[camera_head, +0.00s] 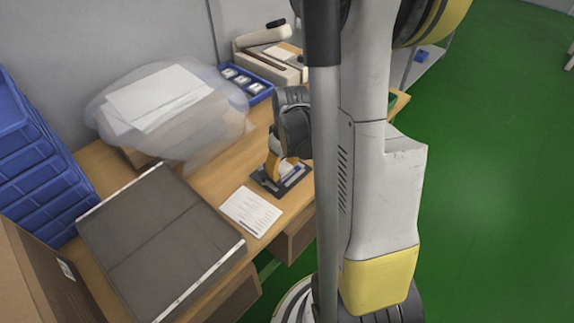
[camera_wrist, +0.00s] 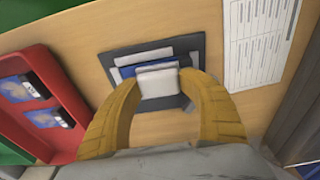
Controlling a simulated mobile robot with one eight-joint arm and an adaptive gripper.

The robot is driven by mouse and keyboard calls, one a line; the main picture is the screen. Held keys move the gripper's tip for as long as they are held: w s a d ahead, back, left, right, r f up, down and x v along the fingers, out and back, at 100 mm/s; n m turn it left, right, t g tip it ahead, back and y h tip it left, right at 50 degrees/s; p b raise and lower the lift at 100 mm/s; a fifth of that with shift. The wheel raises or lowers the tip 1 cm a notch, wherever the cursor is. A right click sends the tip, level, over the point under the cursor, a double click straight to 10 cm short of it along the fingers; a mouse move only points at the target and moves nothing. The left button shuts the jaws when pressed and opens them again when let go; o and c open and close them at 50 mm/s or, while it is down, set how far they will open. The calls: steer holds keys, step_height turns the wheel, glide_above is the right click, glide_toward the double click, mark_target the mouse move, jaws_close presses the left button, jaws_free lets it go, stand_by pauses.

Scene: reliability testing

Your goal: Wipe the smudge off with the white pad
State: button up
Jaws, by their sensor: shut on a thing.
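The white pad (camera_wrist: 158,80) is between the two yellow fingertips of my gripper (camera_wrist: 157,83) in the wrist view. My gripper is shut on it. The pad is over a dark rectangular plate (camera_wrist: 202,46), which has a blue and grey part (camera_wrist: 128,71) on it. In the head view my gripper (camera_head: 279,167) points down at the dark plate (camera_head: 264,182) on the wooden table. I cannot tell whether the pad touches the surface under it. I see no smudge; the pad and fingers cover part of the plate.
A printed sheet (camera_head: 251,211) lies beside the plate. A red tray (camera_wrist: 50,85) with blue-labelled items is on its other side. A grey panel (camera_head: 160,240), a plastic-wrapped bundle (camera_head: 170,105), a blue tray (camera_head: 246,84) and stacked blue bins (camera_head: 40,170) crowd the table area.

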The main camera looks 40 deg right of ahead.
steer(key=shift+o, duration=0.6)
steer(key=shift+s+a+f, duration=0.15)
steer(key=shift+a, duration=0.6)
steer(key=o, duration=0.4)
steer(key=shift+a, duration=0.2)
steer(key=shift+d+r, duration=0.25)
steer(key=shift+d, duration=1)
steer(key=c, duration=0.6)
steer(key=shift+o, duration=0.2)
steer(key=shift+w+d+r, duration=0.1)
steer(key=shift+w+d, duration=0.1)
steer(key=shift+d, duration=0.95)
steer(key=shift+w+d, duration=0.15)
steer(key=shift+d, duration=0.95)
steer(key=shift+r, duration=0.1)
steer(key=shift+r+p, duration=2.1)
steer(key=shift+r, duration=0.85)
steer(key=shift+r, duration=0.1)
steer(key=shift+r+p, duration=1.15)
steer(key=shift+r, duration=0.25)
